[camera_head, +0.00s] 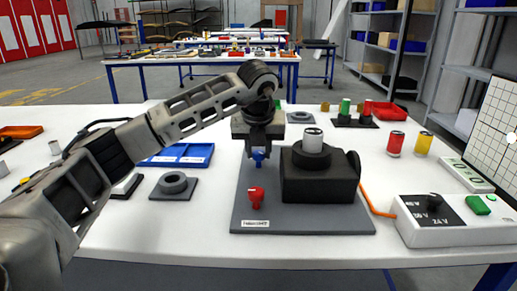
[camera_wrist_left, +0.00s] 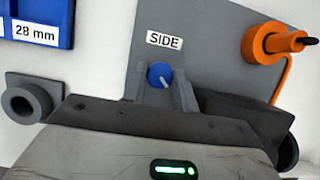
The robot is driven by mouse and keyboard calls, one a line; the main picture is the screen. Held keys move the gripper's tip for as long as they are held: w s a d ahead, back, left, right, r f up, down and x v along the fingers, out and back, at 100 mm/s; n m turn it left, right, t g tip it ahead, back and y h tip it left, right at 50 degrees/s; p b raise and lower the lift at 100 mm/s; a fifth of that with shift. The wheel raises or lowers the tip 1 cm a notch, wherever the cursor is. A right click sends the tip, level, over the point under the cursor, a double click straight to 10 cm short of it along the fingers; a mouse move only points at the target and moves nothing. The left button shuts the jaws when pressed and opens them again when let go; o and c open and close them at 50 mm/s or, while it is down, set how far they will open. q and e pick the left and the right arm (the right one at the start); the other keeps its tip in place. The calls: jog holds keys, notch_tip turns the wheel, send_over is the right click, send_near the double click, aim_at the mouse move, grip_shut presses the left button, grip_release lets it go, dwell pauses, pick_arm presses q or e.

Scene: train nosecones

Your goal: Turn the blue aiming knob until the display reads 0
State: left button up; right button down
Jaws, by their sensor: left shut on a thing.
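The blue aiming knob (camera_head: 259,158) stands at the back left of the grey base plate (camera_head: 300,222). My left gripper (camera_head: 259,146) reaches down onto it from above. In the left wrist view the blue knob (camera_wrist_left: 160,74), with a pale pointer line, sits between the two fingers, and the gripper (camera_wrist_left: 160,88) is shut on it. A "SIDE" label (camera_wrist_left: 164,40) lies beside it. A white display unit (camera_head: 466,173) stands at the right; its dark characters are too small to read surely. My right gripper is not in view.
A black housing (camera_head: 318,184) with a white-grey cylinder (camera_head: 313,140) and a red knob (camera_head: 256,196) share the plate. An orange cable (camera_head: 374,204) runs toward a white control box (camera_head: 452,222). A blue tray (camera_head: 180,155) and a ring fixture (camera_head: 173,184) lie left.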

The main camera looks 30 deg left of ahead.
pick_arm(q)
jog(key=o, duration=1)
jog(key=shift+c, duration=0.2)
jog(key=shift+r, duration=0.1)
jog(key=p+v, duration=0.1)
jog(key=v, duration=1.5)
jog(key=shift+p, duration=0.4)
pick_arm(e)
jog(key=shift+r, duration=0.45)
pick_arm(q)
jog(key=shift+a, duration=0.1)
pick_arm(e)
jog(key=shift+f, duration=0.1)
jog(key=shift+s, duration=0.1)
